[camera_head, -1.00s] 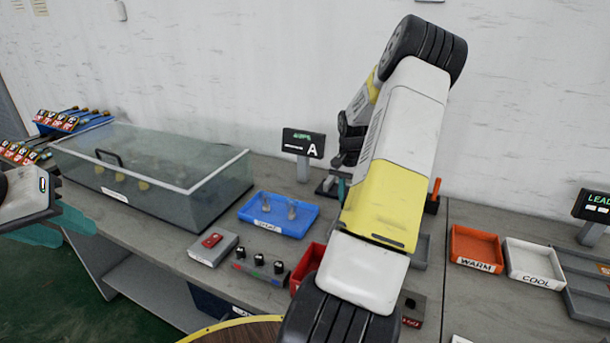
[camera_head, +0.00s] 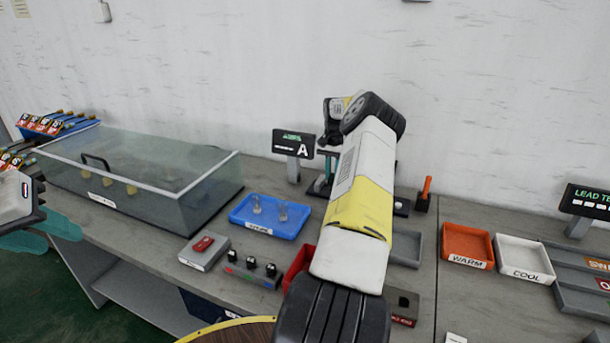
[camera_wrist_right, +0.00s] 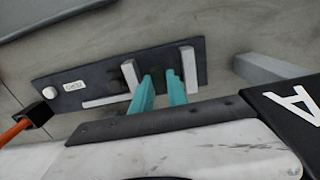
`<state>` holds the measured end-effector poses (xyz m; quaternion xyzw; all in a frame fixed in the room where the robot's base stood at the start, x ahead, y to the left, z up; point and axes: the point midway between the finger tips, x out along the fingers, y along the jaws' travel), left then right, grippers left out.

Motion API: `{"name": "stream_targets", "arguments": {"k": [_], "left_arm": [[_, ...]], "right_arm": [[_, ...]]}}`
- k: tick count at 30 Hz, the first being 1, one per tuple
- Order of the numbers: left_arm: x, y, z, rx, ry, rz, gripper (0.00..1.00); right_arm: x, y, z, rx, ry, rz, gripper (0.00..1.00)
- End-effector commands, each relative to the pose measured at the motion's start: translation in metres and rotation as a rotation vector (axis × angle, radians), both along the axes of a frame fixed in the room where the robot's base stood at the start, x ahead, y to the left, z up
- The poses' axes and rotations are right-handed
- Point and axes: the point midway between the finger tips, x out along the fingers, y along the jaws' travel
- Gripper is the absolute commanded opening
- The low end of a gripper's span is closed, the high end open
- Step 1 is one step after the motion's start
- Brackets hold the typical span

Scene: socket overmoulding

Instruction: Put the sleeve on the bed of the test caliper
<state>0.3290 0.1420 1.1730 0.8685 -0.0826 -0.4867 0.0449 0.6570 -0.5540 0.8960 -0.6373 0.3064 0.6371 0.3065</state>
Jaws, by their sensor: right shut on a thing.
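The test caliper is a dark flat plate with pale upright jaws and a pale rail (camera_wrist_right: 75,84); in the head view its dark base (camera_head: 318,188) shows partly behind my right arm. My right gripper (camera_wrist_right: 162,80) has its teal fingers between the two pale jaws, close over the plate. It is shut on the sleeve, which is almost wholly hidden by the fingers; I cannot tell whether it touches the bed. In the head view my right arm hides most of this. My left gripper (camera_head: 42,235) is open and empty at the left edge.
A glass-lidded tank (camera_head: 140,175) stands at left. A blue tray (camera_head: 262,232) holds two small clear pieces. An orange-handled tool (camera_head: 426,190) stands right of the caliper. The orange WARM tray (camera_head: 466,260) and white COOL tray (camera_head: 525,275) lie further right.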

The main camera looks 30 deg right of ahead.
Motion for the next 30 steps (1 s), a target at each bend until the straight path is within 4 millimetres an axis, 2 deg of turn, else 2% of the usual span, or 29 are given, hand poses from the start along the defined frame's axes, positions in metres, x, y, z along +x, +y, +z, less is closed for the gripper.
{"name": "stream_targets", "arguments": {"k": [4, 10, 21, 22, 24, 25, 30], "left_arm": [[0.000, 0.000, 0.000, 0.000, 0.000, 0.000, 0.36], [0.000, 0.000, 0.000, 0.000, 0.000, 0.000, 0.36], [0.000, 0.000, 0.000, 0.000, 0.000, 0.000, 0.36], [0.000, 0.000, 0.000, 0.000, 0.000, 0.000, 0.36], [0.000, 0.000, 0.000, 0.000, 0.000, 0.000, 0.36], [0.000, 0.000, 0.000, 0.000, 0.000, 0.000, 0.36], [0.000, 0.000, 0.000, 0.000, 0.000, 0.000, 0.36]], "right_arm": [[0.000, 0.000, -0.008, 0.003, 0.002, 0.000, 0.00], [0.000, 0.000, -0.034, 0.002, 0.002, 0.000, 0.00], [0.001, 0.000, -0.039, 0.000, 0.001, 0.000, 0.00], [0.001, -0.001, -0.038, 0.001, 0.001, 0.000, 0.23], [0.001, 0.000, -0.038, 0.001, 0.001, 0.000, 0.37], [0.001, 0.000, -0.038, 0.001, 0.001, 0.000, 0.41], [0.001, 0.000, -0.038, 0.001, 0.001, 0.000, 0.41]]}}
